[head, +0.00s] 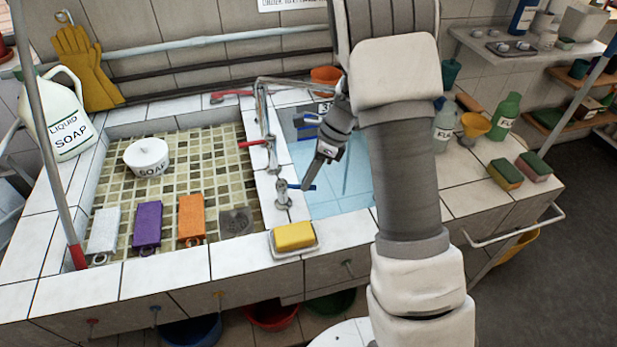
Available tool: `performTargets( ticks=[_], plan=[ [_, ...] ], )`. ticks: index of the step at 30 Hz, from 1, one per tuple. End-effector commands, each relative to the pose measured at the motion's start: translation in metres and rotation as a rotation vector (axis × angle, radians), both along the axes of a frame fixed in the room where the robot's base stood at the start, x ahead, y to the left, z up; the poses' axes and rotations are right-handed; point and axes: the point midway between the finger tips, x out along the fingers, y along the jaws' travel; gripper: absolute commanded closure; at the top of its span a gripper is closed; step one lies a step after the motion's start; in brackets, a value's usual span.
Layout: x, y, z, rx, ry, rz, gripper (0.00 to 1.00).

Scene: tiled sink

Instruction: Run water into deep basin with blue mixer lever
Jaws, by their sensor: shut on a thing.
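The blue mixer lever (294,186) sits on a short metal tap post (283,198) on the white tiled divider between the two basins. My gripper (309,182) reaches down from the upper right and is shut on the lever's right end. The fingertips hide part of the lever. The deep basin (345,195) is to the right of the divider and looks light blue inside; my arm hides its right side. I cannot tell whether water is running or standing in it. A metal spout (285,82) extends over the back of the basin.
A yellow sponge (293,235) lies on a dish at the front edge. The shallow tiled basin (200,165) at left holds a soap pot (147,157).

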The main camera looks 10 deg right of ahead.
Motion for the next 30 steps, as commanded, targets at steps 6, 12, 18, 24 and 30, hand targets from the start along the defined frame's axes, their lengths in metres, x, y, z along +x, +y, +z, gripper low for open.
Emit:
performTargets(
  ticks=[6, 12, 18, 24, 30],
  plan=[
    [0.001, 0.001, 0.001, 0.002, -0.001, -0.001, 0.54],
    [0.0, 0.0, 0.0, 0.001, -0.001, -0.001, 0.53],
    [0.001, -0.002, 0.007, 0.0, -0.002, -0.001, 0.53],
    [0.004, -0.017, 0.039, -0.001, -0.005, -0.002, 0.53],
    [0.007, -0.038, 0.085, 0.0, -0.005, -0.004, 0.53]
  ],
)
